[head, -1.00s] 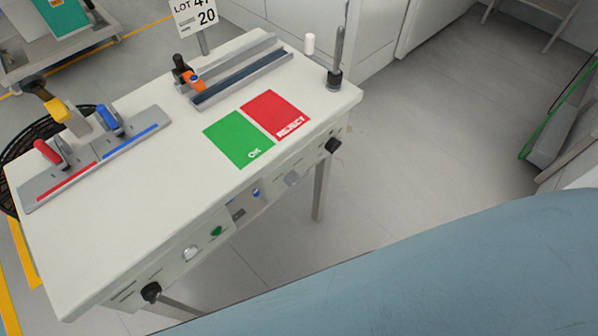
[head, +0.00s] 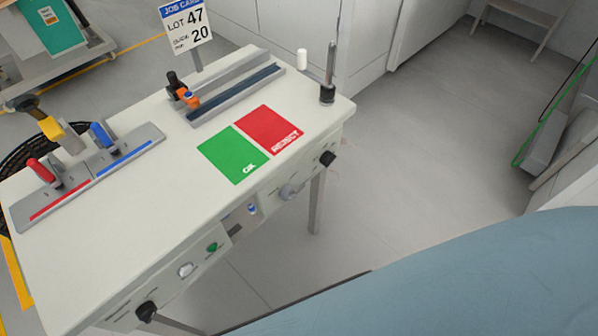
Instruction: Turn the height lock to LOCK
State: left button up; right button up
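The white rewind station table (head: 120,220) stands at the left of the head view. Its front panel carries a black knob at the near left corner (head: 147,311) and another black knob at the right corner (head: 327,158). Between them are a white knob (head: 185,270), a green button (head: 212,247), a small blue-topped part (head: 252,209) and a light grey knob (head: 288,191). The panel lettering is too small to read, so I cannot tell which is the height lock or how it is set. Neither gripper is in view.
The floor (head: 440,120) to the right is clear.

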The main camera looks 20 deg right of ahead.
aim_at(287, 193)
jog(key=u, duration=0.2)
jog(key=k, duration=1.15)
jog(key=z, duration=0.1)
jog(key=i, duration=0.75)
